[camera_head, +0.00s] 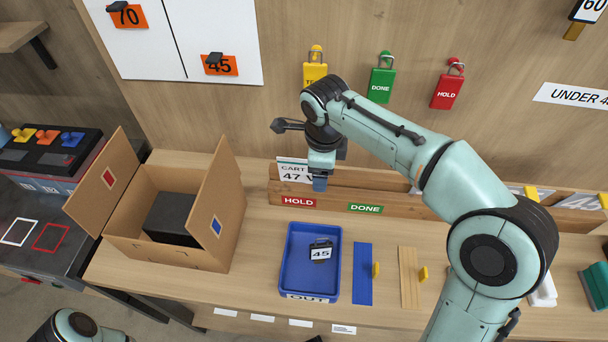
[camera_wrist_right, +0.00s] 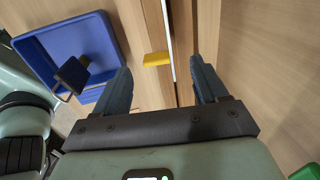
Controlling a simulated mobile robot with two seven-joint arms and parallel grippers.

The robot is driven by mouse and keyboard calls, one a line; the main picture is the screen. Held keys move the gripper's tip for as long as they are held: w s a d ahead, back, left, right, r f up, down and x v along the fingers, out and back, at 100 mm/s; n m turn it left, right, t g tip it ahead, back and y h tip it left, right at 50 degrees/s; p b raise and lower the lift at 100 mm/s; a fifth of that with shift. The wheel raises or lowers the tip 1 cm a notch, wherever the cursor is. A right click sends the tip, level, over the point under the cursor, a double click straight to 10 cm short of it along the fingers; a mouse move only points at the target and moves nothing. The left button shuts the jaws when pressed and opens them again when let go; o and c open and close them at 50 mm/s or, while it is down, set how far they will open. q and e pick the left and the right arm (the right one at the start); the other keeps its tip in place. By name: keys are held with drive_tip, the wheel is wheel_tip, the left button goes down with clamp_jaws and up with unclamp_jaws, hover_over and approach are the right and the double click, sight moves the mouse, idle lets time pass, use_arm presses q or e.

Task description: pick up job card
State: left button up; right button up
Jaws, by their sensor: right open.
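The job card (camera_head: 292,170), white with "CART 47" lettering, stands in the wooden rack (camera_head: 390,199) along the back of the bench. My right gripper (camera_head: 320,184) is just in front of the card's right part and hides some of it. In the wrist view my right gripper (camera_wrist_right: 161,70) is open, with a yellow tab (camera_wrist_right: 157,59) and a thin white edge (camera_wrist_right: 168,40), probably the card's, between its fingers. Contact is not visible. My left gripper is out of view; only part of that arm shows at bottom left.
A blue tray (camera_head: 284,265) holding a "45" tag (camera_head: 320,252) stands in front of the rack. An open cardboard box (camera_head: 229,220) with a black block inside is on the left. Yellow, green (camera_head: 381,85) and red (camera_head: 447,92) padlocks hang on the wall.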

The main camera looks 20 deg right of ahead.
sight(300, 180)
drive_tip(key=f, duration=0.4)
drive_tip(key=shift+w+f, duration=0.2)
drive_tip(key=shift+f, duration=0.1)
drive_tip(key=shift+c, duration=0.3)
drive_tip(key=c, duration=1)
drive_tip(key=shift+r, duration=0.1)
